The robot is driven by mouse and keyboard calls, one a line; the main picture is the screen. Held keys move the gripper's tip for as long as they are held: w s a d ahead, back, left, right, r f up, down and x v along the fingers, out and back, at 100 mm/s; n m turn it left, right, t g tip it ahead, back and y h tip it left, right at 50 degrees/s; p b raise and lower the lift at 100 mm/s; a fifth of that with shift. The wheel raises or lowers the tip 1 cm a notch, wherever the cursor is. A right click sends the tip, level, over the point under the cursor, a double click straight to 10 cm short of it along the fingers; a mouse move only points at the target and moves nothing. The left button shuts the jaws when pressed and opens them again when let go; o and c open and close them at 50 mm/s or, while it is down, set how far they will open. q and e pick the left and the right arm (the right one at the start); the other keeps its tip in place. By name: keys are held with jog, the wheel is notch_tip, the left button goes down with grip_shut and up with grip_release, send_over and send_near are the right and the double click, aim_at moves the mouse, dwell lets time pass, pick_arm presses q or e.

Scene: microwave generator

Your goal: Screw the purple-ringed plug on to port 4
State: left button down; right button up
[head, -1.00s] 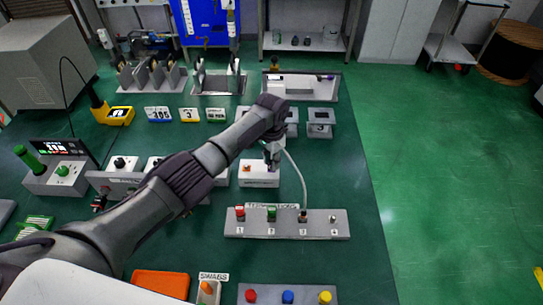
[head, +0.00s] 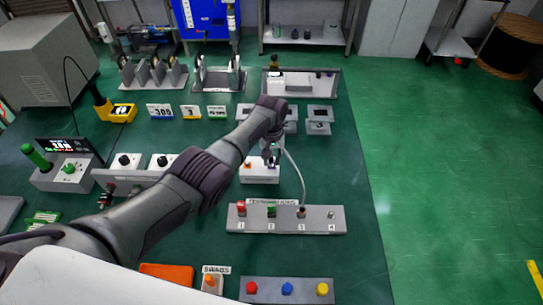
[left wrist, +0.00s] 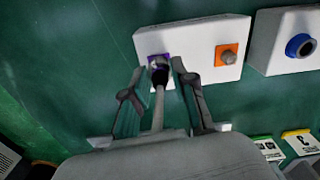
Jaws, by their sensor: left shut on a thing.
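My left gripper (head: 270,155) is over the right part of a small white box (head: 259,174). In the left wrist view the fingers (left wrist: 160,78) are shut around a dark round plug (left wrist: 160,74), with a pale cable (left wrist: 158,112) running back from it. A purple patch (left wrist: 156,58) shows just behind the plug, at the box face; I cannot tell whether the plug is still seated there. Port 4 (head: 331,215) is a small bare fitting at the right end of the grey port strip (head: 315,226). My right gripper is not in view.
The strip's port 1 carries a red cap (head: 241,208), port 2 a green one (head: 271,210). A pale cable (head: 298,176) arches from port 3 to my gripper. A row of colored buttons (head: 287,288) lies in front. An orange fitting (left wrist: 227,55) sits beside the purple patch.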

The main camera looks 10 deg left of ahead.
aim_at(272, 157)
pick_arm(q)
jog(key=n, duration=0.6)
jog(key=shift+r+p, duration=0.1)
jog(key=shift+p, duration=0.2)
jog(key=shift+w+n, duration=0.1)
jog(key=shift+n, duration=0.2)
jog(key=c, duration=0.9)
grip_release()
notch_tip(272, 157, up, 12)
jog(key=shift+f, duration=0.1)
